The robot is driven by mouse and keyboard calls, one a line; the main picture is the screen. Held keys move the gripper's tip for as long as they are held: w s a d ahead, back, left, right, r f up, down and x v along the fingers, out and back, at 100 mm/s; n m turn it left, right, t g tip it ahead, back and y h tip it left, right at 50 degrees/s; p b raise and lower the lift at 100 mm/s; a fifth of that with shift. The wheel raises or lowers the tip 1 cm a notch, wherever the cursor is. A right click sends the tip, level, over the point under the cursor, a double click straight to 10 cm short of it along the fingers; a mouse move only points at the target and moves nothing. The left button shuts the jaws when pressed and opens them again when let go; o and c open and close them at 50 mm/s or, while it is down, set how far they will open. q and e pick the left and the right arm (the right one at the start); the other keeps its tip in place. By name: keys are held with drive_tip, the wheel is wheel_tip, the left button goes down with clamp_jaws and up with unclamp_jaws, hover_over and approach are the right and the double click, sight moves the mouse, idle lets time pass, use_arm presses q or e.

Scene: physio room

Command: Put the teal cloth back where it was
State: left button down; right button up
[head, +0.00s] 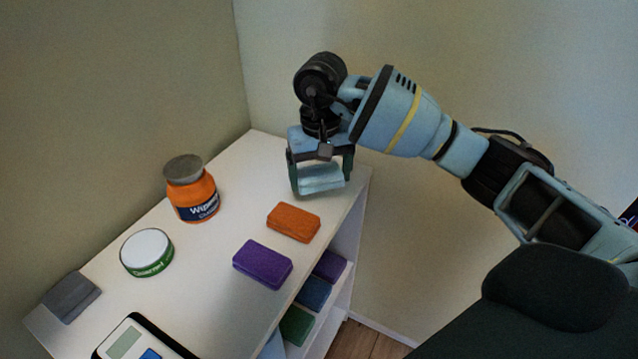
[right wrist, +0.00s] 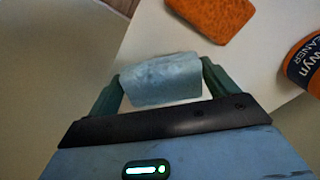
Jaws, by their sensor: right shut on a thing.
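The teal cloth (head: 321,177) is a pale blue-teal folded block between the fingers of my right gripper (head: 320,180). My right gripper is shut on it, over the far right end of the white shelf top. In the right wrist view the teal cloth (right wrist: 161,79) sits between the two dark green fingers of the right gripper (right wrist: 160,85). I cannot tell whether the cloth touches the shelf top. My left gripper is not in view.
On the white shelf unit (head: 215,255) are an orange cloth (head: 293,222), a purple cloth (head: 262,264), an orange wipes tub (head: 191,190), a green-and-white tin (head: 147,252), a grey cloth (head: 71,296) and a device (head: 140,340). Folded cloths fill a lower shelf (head: 340,290).

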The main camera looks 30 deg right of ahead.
sight(319, 185)
drive_tip(key=shift+w, duration=0.25)
drive_tip(key=shift+f, duration=1.8)
drive_tip(key=shift+f, duration=0.15)
drive_tip(key=o, duration=0.8)
wheel_tip(319, 185, up, 12)
drive_tip(key=shift+r, duration=0.15)
